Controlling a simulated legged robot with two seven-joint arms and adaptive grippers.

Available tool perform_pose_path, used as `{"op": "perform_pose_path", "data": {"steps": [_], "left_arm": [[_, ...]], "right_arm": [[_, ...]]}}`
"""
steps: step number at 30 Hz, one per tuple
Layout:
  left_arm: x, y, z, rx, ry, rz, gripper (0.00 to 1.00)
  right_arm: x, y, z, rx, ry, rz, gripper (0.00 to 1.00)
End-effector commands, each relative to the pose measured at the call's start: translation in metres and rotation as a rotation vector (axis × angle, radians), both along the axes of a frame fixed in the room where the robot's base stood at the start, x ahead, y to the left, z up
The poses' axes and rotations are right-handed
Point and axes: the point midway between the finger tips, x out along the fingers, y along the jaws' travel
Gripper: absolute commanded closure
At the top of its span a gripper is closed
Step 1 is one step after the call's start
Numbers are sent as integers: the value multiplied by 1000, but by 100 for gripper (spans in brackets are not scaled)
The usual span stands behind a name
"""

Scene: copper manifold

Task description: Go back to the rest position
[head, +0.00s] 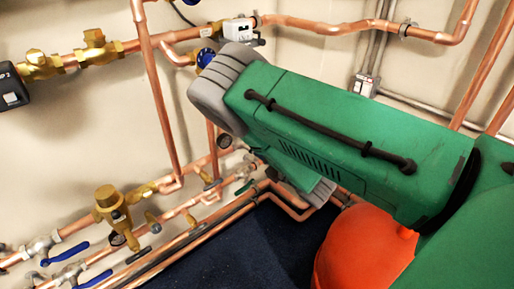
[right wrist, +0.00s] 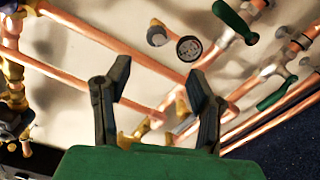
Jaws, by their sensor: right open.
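My right gripper (right wrist: 158,92) shows in the right wrist view with its two dark fingers apart and nothing between them. Copper pipes of the manifold (right wrist: 120,45) lie behind the fingers. I cannot tell whether a finger touches a pipe. In the head view my green right arm comes in from the right and reaches across the middle toward the pipes. It hides the gripper's fingers there. My left gripper is not in view.
Copper pipes (head: 155,95) run along the beige wall. Brass valves (head: 113,208) and blue handles (head: 65,253) sit at the left. A gauge (right wrist: 189,48) and green handles (right wrist: 235,22) are near the right gripper. Dark blue floor (head: 235,250) lies below.

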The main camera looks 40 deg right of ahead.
Motion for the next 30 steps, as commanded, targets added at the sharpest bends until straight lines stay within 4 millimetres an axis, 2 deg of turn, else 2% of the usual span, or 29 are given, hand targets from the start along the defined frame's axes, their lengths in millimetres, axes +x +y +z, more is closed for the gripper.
{"op": "perform_pose_path", "data": {"steps": [16, 20, 23, 26, 27, 30], "left_arm": [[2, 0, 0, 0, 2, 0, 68], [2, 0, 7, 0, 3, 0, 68], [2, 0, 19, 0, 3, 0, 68], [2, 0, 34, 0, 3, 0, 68], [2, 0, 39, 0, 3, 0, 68], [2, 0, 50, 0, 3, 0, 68]], "right_arm": [[-1, 0, -1, 5, 5, -3, 50], [-14, -6, -17, 129, 110, -71, 50], [-48, -11, -51, 387, 311, -227, 50], [-108, -2, -90, 719, 554, -471, 50], [-135, 6, -102, 844, 642, -580, 50], [-200, 32, -121, 1097, 823, -846, 50]]}}
